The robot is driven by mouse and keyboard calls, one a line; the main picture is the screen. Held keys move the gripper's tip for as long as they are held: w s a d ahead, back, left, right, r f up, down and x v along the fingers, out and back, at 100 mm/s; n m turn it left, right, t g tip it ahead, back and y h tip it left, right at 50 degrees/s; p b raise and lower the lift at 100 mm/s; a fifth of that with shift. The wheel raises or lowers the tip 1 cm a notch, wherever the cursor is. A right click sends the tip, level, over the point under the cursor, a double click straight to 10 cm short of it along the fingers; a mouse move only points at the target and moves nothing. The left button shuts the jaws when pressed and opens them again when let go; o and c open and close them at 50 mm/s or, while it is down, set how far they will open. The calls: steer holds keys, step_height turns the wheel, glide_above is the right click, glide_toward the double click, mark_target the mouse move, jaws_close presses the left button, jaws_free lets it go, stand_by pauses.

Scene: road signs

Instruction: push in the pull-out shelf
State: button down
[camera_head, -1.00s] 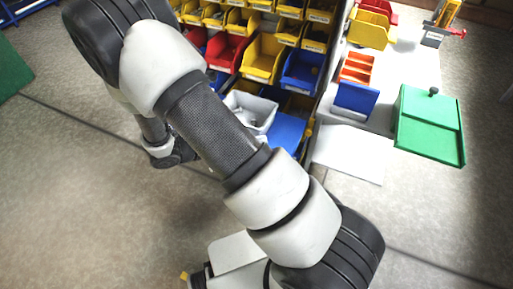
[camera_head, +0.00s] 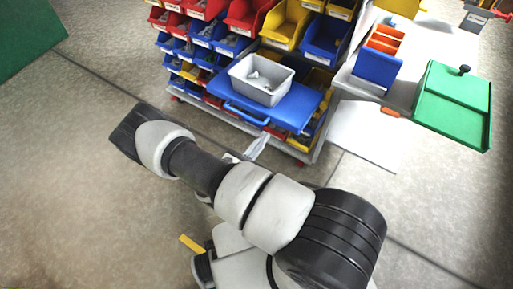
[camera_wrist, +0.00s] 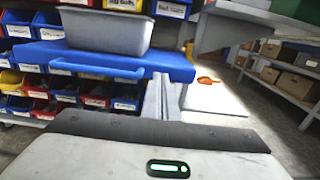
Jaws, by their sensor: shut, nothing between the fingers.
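The pull-out shelf (camera_head: 305,107) is a blue board with a bar handle on its front edge. It sticks out from the bin rack and carries a grey bin (camera_head: 262,90) with small parts inside. In the wrist view the shelf (camera_wrist: 178,65) spans the left and middle, with the grey bin (camera_wrist: 105,32) on top. My gripper (camera_head: 262,142) is shut and empty, low in front of the shelf's front edge. In the wrist view my gripper's fingers (camera_wrist: 164,85) point at the front edge, right of the handle. I cannot tell whether they touch it.
The rack holds rows of red, yellow and blue bins (camera_head: 325,38) above and below the shelf.

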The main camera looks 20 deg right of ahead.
mark_target(279, 119)
steer(key=b+x, duration=0.1)
steer(key=x, duration=0.6)
steer(key=shift+w+d, duration=0.15)
steer(key=shift+d, duration=0.15)
